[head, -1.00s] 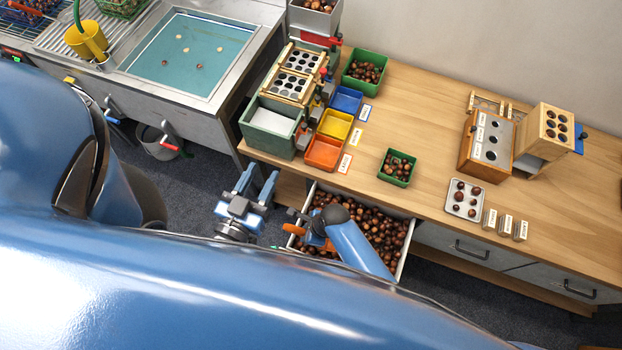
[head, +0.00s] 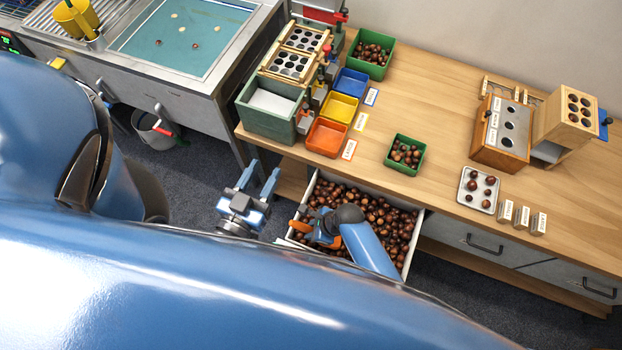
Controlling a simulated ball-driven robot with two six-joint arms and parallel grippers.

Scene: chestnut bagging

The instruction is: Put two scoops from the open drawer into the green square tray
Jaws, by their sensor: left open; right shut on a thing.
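The open drawer (head: 416,232) is full of brown chestnuts and juts out from under the wooden counter. My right gripper (head: 308,229) is low at the drawer's left part, over the chestnuts, shut on an orange scoop (head: 298,226). Much of the scoop is hidden by the gripper and chestnuts, so its load cannot be told. A small green square tray (head: 390,160) stands on the counter behind the drawer with some chestnuts in it. My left gripper (head: 258,178) is open and empty, left of the drawer, its fingers pointing toward the counter.
A larger green tray (head: 390,62) with chestnuts stands further back. Blue (head: 351,83), yellow (head: 339,108) and orange (head: 327,138) trays line the sorter (head: 270,126). A metal plate (head: 479,190) of chestnuts lies right of the green tray. Bare counter lies between.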

